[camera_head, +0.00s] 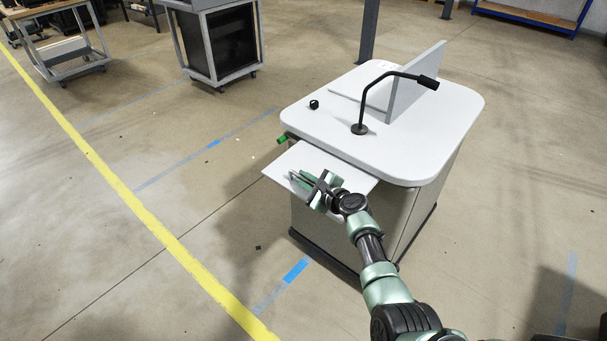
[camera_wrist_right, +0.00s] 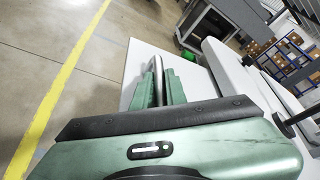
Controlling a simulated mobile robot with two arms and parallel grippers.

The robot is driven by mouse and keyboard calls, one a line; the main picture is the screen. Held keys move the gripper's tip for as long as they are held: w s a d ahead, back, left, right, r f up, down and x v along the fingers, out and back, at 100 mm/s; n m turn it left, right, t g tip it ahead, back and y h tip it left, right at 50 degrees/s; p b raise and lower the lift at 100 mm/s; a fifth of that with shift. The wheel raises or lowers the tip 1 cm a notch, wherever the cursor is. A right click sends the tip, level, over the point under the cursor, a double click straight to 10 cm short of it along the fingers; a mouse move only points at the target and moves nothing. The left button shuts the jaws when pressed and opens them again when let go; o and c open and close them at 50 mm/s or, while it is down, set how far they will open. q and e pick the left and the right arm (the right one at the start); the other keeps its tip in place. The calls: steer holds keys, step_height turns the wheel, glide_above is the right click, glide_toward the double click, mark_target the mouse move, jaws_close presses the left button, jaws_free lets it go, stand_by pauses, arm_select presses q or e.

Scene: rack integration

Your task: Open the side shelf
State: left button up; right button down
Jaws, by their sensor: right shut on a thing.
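The side shelf (camera_head: 303,158) is a flat white panel sticking out from under the top of a workstation (camera_head: 421,141), on its near left side. My right gripper (camera_head: 308,184) is at the shelf's near edge. In the right wrist view, the green fingers of my right gripper (camera_wrist_right: 161,88) are shut on a curved metal handle (camera_wrist_right: 158,66) on the white shelf (camera_wrist_right: 140,57). The gripper hides part of the handle and the shelf's near part. My left gripper is not in view.
On the workstation top stand a black lamp (camera_head: 361,110), an upright grey panel (camera_head: 413,84) and a small black knob (camera_head: 314,104). A wheeled dark cabinet (camera_head: 222,45) and a cart (camera_head: 66,46) stand behind. The floor left of the shelf is clear, with a yellow line (camera_head: 120,188).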

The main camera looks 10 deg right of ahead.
steer(key=shift+w+d+r+p, duration=0.15)
steer(key=shift+r+p, duration=0.1)
steer(key=shift+r, duration=0.2)
steer(key=shift+d+r+p, duration=0.15)
steer(key=shift+r+p, duration=0.05)
steer(key=shift+r, duration=0.25)
steer(key=shift+f, duration=0.1)
steer(key=c, duration=1.5)
jaws_free()
steer(key=shift+o, duration=0.2)
steer(key=shift+s, duration=0.4)
steer(key=p+v, duration=0.2)
steer(key=v, duration=0.5)
steer(key=shift+s+d, duration=0.1)
